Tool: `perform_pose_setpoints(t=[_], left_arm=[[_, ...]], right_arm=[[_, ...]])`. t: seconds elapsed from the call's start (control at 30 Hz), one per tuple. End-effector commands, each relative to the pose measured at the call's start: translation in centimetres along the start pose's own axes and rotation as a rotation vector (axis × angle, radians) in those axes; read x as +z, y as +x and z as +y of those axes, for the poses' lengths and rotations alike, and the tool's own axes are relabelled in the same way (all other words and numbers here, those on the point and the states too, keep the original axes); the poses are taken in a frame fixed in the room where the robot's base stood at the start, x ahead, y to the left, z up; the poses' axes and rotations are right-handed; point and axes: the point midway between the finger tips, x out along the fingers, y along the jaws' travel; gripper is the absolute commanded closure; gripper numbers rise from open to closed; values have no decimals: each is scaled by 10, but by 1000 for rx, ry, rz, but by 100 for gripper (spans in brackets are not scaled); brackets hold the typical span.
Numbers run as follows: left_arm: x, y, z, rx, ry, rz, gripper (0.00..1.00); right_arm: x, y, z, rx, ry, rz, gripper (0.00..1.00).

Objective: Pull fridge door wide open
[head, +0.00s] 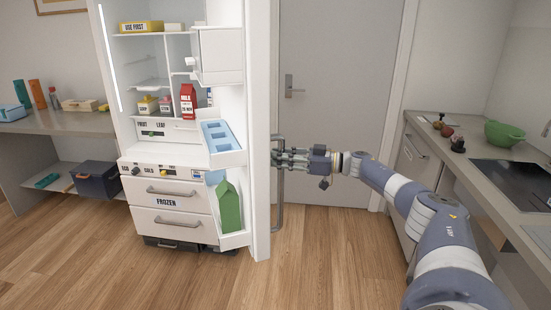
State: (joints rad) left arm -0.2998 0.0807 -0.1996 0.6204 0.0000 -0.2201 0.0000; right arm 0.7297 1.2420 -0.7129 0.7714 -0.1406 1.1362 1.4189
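The fridge (165,205) stands left of centre with its inside showing. Its door (260,110) is swung open and stands nearly edge-on, its shelf side facing left. The door's grey vertical bar handle (279,212) is on the right-hand side of the door. My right gripper (279,158) reaches in from the right and is at the upper part of this handle, its fingers around the bar and seemingly closed on it. The fingers partly hide the bar there. My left gripper is not in view.
Door shelves hold a blue tray (218,135) and a green carton (229,207). Behind is a closed grey room door (340,100). A counter (470,165) with a green bowl (504,134) and dark hob runs along the right. The wooden floor (320,260) in front is clear.

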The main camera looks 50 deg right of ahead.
Motion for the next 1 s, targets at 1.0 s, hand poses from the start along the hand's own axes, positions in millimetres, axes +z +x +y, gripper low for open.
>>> perform_pose_setpoints(t=[1.0], left_arm=[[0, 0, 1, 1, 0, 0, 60]], right_arm=[[1, -102, 4, 19, -1, -4, 62]])
